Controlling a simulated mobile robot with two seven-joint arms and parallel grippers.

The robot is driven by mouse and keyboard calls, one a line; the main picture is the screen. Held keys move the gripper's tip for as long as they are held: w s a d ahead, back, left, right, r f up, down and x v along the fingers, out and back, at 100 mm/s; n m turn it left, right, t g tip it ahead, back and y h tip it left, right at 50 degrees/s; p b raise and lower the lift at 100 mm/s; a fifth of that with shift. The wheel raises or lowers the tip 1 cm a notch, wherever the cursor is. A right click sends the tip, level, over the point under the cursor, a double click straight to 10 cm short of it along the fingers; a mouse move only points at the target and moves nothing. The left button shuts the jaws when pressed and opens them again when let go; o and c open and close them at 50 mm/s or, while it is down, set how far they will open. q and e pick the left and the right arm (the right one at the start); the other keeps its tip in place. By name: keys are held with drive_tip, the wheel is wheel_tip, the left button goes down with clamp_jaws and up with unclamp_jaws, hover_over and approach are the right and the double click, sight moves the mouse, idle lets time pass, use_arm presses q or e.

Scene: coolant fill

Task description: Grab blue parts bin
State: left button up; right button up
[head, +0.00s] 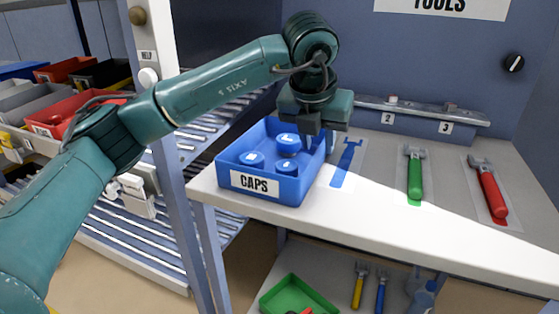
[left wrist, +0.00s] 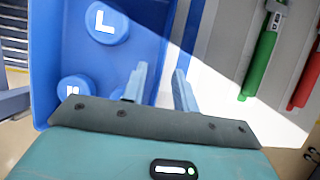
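The blue parts bin (head: 290,191), labelled CAPS, stands on the left end of the white worktop and holds blue lettered caps (head: 288,144). My left gripper (head: 316,130) is over the bin's right side, pointing down. In the left wrist view, the gripper's two fingers (left wrist: 158,88) are apart, with the right wall of the bin (left wrist: 168,50) running between them. One finger is on the bin's inner side, the other on its outer side. Whether they touch the wall is hard to tell. My right gripper is in neither view.
A rack upright (head: 165,130) stands at left. A green tray (head: 297,293) sits on the shelf below.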

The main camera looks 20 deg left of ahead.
sight(319, 148)
use_arm(q)
drive_tip(key=x, duration=0.4)
drive_tip(key=shift+f, duration=0.2)
clamp_jaws()
